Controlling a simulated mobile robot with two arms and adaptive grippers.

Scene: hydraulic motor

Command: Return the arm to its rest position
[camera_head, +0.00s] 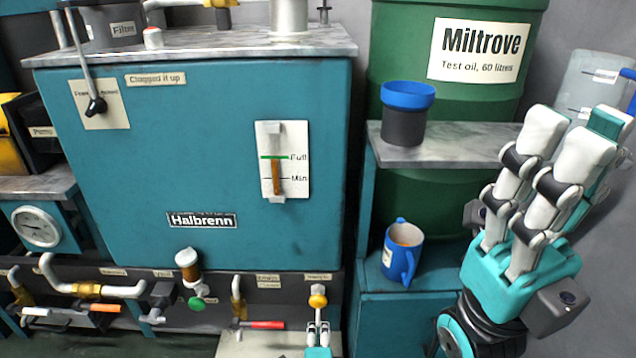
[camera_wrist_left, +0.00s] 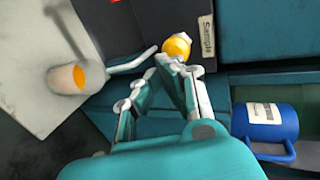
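My left gripper (camera_head: 318,328) is low in the middle of the head view, its fingers pointing up at the yellow knob (camera_head: 317,298) of the tap under the teal Halbrenn tank (camera_head: 200,160). In the left wrist view the fingertips of my left gripper (camera_wrist_left: 160,68) come close together just below the yellow knob (camera_wrist_left: 177,46). Whether they touch or grip it I cannot tell. My right gripper (camera_head: 570,145) is raised at the right, in front of the green oil drum and wall. Its fingers point up, apart and empty.
A blue mug (camera_head: 403,252) stands on the lower ledge, right of my left gripper. A blue-rimmed dark cup (camera_head: 405,115) stands on the marble shelf (camera_head: 465,150), near my right gripper. Pipes and valves (camera_head: 95,290) line the tank's bottom. A pale tray (camera_wrist_left: 35,40) lies at left in the wrist view.

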